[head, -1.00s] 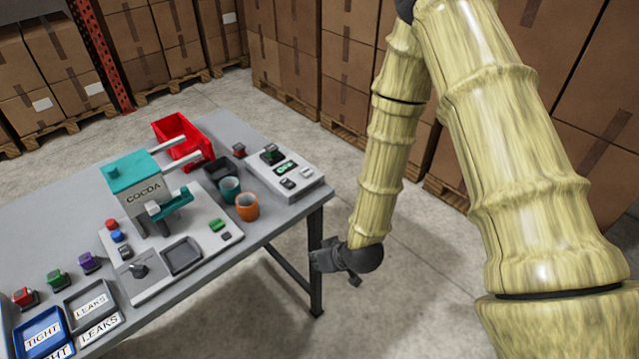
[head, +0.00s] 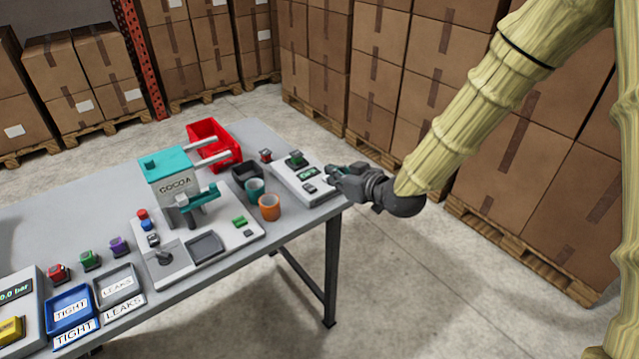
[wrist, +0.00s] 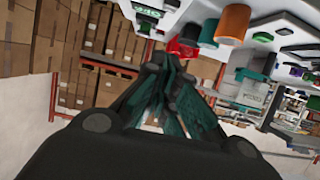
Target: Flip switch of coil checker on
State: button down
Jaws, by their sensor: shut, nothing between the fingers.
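The coil checker looks to be the white box (head: 322,194) at the right end of the table, with a lit green display (head: 307,173), a dark and green piece (head: 296,158) at its back and small dark controls (head: 309,187) in front. Which control is the switch, and its position, is too small to tell. My gripper (head: 334,172) is shut and empty at the box's right side, close to the display in the picture; I cannot tell whether it touches. In the wrist view the gripper (wrist: 165,68) points ahead, with the white box (wrist: 150,12) at the top edge.
Stacked cartons (head: 430,80) stand behind; the floor right of the table is open.

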jog(key=shift+d, duration=0.15)
jog(key=p, duration=0.4)
send_over(316, 195)
notch_tip(316, 195, down, 3)
jog(key=shift+f, duration=0.2)
notch_tip(316, 195, down, 2)
jog(key=shift+f+p, duration=0.15)
jog(key=shift+p, duration=0.2)
jog(key=shift+f+p, duration=0.4)
jog(key=shift+f, duration=0.6)
